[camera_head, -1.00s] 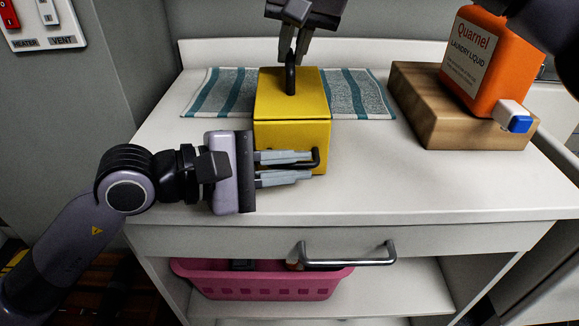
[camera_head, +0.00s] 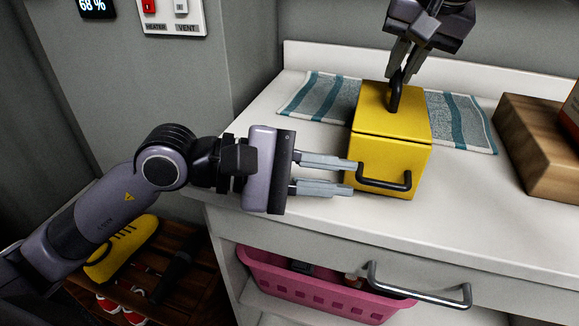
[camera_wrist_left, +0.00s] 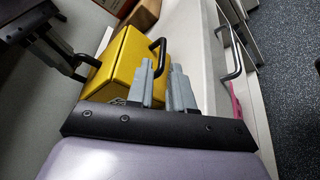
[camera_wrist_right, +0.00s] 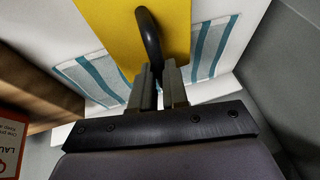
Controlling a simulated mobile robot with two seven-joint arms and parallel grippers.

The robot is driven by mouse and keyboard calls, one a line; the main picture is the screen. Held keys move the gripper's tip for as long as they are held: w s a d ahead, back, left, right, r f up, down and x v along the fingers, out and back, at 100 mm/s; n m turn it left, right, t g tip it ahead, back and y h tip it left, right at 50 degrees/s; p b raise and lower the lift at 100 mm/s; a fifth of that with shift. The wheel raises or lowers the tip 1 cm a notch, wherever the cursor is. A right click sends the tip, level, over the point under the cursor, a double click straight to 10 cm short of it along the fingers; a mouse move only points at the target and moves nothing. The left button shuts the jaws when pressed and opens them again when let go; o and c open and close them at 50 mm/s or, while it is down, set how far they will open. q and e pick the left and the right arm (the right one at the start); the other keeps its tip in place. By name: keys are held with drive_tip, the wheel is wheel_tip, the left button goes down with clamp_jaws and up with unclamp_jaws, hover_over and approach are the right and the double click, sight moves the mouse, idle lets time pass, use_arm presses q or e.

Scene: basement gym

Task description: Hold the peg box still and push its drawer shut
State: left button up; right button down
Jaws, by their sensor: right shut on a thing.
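The yellow peg box (camera_head: 405,120) stands on the white counter, with a black handle (camera_head: 396,92) on top. Its drawer front (camera_head: 375,155) has a black bar handle (camera_head: 385,184) and looks flush or nearly flush under a dark seam. My right gripper (camera_head: 400,72) is shut on the top handle, which also shows between its fingers in the right wrist view (camera_wrist_right: 150,40). My left gripper (camera_head: 352,176) is open, fingers apart, just left of the drawer handle.
A striped towel (camera_head: 465,122) lies behind and under the box. The counter front (camera_head: 480,215) is clear. Below are a counter drawer handle (camera_head: 420,295) and a pink basket (camera_head: 300,290).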

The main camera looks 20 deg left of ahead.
use_arm(q)
drive_tip(key=shift+v, duration=2.75)
use_arm(e)
drive_tip(key=c, duration=1.1)
unclamp_jaws()
drive_tip(key=shift+o, duration=0.2)
drive_tip(key=shift+r, duration=0.1)
wheel_tip(320, 180, up, 7)
drive_tip(key=p, duration=0.8)
use_arm(q)
wheel_tip(320, 180, up, 8)
drive_tip(key=shift+r, duration=0.15)
